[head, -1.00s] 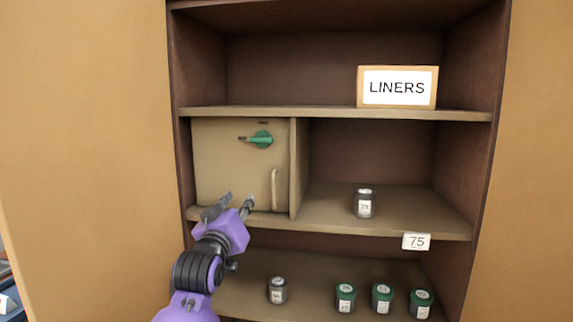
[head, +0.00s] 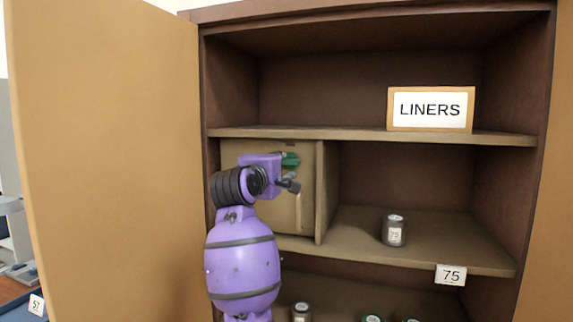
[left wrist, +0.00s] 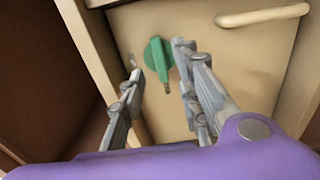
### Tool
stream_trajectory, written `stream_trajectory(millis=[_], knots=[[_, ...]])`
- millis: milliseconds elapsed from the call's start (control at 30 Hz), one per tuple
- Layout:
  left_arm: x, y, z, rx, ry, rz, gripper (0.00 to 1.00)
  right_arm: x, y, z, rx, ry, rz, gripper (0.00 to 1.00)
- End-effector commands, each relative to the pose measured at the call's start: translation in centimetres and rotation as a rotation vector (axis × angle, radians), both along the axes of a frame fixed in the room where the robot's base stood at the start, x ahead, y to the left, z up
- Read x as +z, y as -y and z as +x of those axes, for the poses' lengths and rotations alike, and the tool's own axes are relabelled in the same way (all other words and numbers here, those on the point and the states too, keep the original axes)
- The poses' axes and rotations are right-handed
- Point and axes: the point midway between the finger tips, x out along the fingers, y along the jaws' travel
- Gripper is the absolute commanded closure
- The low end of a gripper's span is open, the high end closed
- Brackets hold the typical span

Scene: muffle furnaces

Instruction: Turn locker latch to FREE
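The locker door (head: 235,153) is a beige panel in the left part of the cabinet's middle shelf. Its green latch (head: 291,160) is partly hidden by my left gripper (head: 289,172) in the head view. In the left wrist view the latch (left wrist: 157,57) shows whole, with its thin metal pointer toward the picture's bottom, away from the door handle's side. My left gripper (left wrist: 158,60) is open there, with one finger on each side of the latch; I cannot tell whether they touch it. The label's wording is unreadable. My right gripper is not in view.
The pale door handle (left wrist: 262,15) is near the latch. A grey-lidded jar (head: 394,231) stands on the shelf to the right, above a 75 tag (head: 451,275). A LINERS sign (head: 430,108) stands above. Several jars are below. An open cabinet door (head: 110,150) flanks my left arm.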

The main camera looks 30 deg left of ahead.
Motion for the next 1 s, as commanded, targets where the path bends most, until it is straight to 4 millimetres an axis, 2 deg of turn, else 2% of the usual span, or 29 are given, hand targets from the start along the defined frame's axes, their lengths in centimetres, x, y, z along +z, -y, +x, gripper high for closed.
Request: stream_trajectory(millis=[100, 300, 633, 867, 1000], knots=[[0.0, -0.5, 2.0, 0.0, -0.001, 0.001, 0.7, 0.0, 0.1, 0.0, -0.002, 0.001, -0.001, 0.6], [0.2, -1.0, 4.0, 0.001, 0.001, 0.002, 0.7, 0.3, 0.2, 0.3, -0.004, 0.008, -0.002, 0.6], [0.1, -1.1, 4.4, 0.001, 0.001, 0.003, 0.7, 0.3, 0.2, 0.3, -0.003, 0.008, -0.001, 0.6], [0.1, -1.1, 4.4, 0.001, 0.001, 0.003, 0.98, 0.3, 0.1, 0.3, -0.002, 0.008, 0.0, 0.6], [0.1, -1.1, 4.4, 0.001, 0.001, 0.003, 1.0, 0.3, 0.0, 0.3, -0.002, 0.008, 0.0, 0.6]])
